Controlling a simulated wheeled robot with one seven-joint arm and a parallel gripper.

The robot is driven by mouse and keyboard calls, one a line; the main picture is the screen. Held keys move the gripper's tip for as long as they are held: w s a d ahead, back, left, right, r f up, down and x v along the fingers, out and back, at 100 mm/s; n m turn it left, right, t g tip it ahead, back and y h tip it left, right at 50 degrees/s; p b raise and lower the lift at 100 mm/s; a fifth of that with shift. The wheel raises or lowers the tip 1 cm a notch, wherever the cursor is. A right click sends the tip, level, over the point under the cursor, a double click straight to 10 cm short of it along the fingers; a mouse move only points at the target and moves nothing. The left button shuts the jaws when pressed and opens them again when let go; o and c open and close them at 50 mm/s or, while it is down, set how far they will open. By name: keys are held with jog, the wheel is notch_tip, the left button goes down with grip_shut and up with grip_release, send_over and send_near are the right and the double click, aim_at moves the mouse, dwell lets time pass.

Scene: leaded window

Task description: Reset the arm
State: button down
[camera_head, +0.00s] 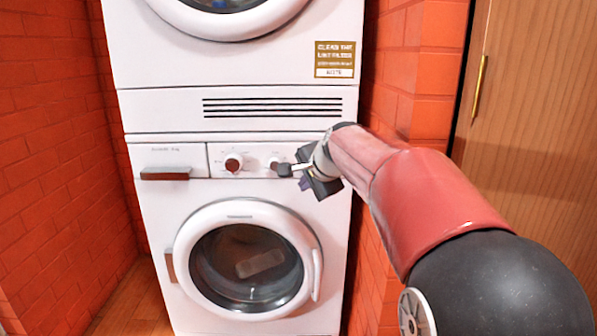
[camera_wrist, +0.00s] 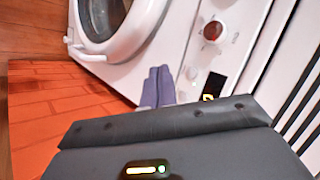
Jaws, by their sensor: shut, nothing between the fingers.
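My gripper (camera_head: 305,184) is in front of the right part of the lower machine's control panel in the head view. In the wrist view its two grey-purple fingers (camera_wrist: 158,86) are together, with nothing between them. The arm reaches in from the lower right, extended toward the machine. The wrist partly covers the panel's right end. Whether the fingertips touch the panel cannot be told.
A white front-loading washer (camera_head: 178,218) with a round door (camera_head: 247,265) stands under a second white machine (camera_head: 160,45). A red-brown knob (camera_head: 233,162) is on the panel. Orange brick walls (camera_head: 55,130) flank them; a wooden door (camera_head: 530,120) is at right.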

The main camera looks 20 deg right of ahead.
jog(key=s+a+f+n+g+p, duration=0.1)
jog(key=s+f+n, duration=0.2)
jog(key=s, duration=0.8)
jog(key=s+a+f+n+g+h+p, duration=0.1)
jog(key=s+a+f+n+p, duration=0.1)
jog(key=s+n, duration=0.4)
jog(key=s+a+f+n+g+p, duration=0.2)
jog(key=s+f+n, duration=0.2)
jog(key=s, duration=1.2)
jog(key=shift+n, duration=0.5)
jog(key=shift+f, duration=0.1)
notch_tip(320, 180, down, 14)
jog(key=b, duration=1.4)
